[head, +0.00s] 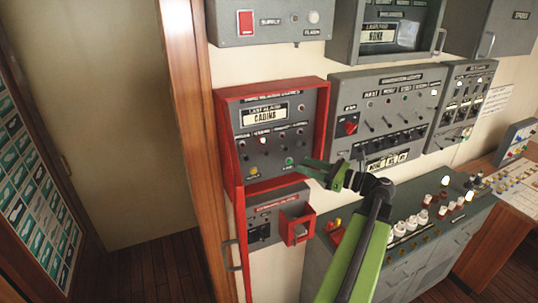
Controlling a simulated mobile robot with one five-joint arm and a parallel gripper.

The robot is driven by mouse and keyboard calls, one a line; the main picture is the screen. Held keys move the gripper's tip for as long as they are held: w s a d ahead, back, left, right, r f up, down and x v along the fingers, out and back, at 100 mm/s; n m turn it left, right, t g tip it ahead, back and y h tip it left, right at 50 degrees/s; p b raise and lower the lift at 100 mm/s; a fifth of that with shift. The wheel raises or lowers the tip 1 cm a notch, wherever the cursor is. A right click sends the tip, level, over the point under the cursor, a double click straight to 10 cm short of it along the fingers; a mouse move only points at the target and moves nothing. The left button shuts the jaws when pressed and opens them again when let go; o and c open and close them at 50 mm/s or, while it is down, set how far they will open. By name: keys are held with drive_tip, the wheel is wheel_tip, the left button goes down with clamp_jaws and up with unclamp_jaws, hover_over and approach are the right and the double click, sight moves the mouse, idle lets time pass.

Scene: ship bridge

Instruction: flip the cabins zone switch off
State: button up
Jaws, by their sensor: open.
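A grey panel (240,118) in a red frame hangs on the wall, and its display (264,113) reads "LAST ALARM CABINS". Below the display is a row of small knobs or switches (262,141) with tiny labels. The labels are too small to read, so I cannot tell which switch is the cabins one or how it is set. A yellow lamp (253,170) and a green lamp (289,161) sit lower on the panel. My green gripper (306,168) is open and empty at the panel's lower right corner, near the green lamp. It hides part of that corner.
A navigation lights panel (384,95) with several toggles is to the right. A small grey box with a red holder (295,226) is below. A console (425,240) with white and red knobs stands at lower right. A wooden post (190,130) borders the panel's left.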

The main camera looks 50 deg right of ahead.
sight(265, 153)
drive_tip(key=x, duration=1.4)
drive_tip(key=shift+c, duration=0.4)
clamp_jaws()
